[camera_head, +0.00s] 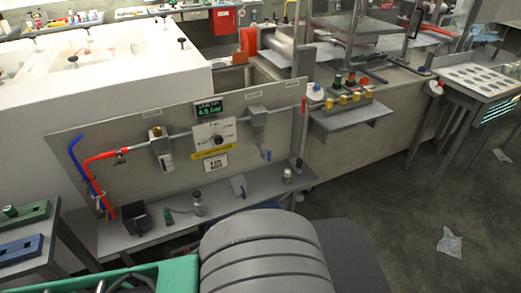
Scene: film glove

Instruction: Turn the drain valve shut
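A grey upright panel (82,140) carries a horizontal pipe line. A red hose (98,160) and a blue hose (85,168) run at its left end. A small dark fitting (121,156) sits where the red hose meets the pipe. A grey box-shaped unit (258,116) hangs on the pipe at right, with a small blue lever-like part (267,155) below it. No label I can read marks the drain valve, and I cannot tell which fitting it is or whether it is open. My gripper is not in view.
A display (209,107) with green digits and a dial plate (214,134) are on the panel. The narrow shelf (222,209) below holds a black box (137,217) and several small items. A green-edged thing (165,277) is at front left. Open floor (400,215) lies right.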

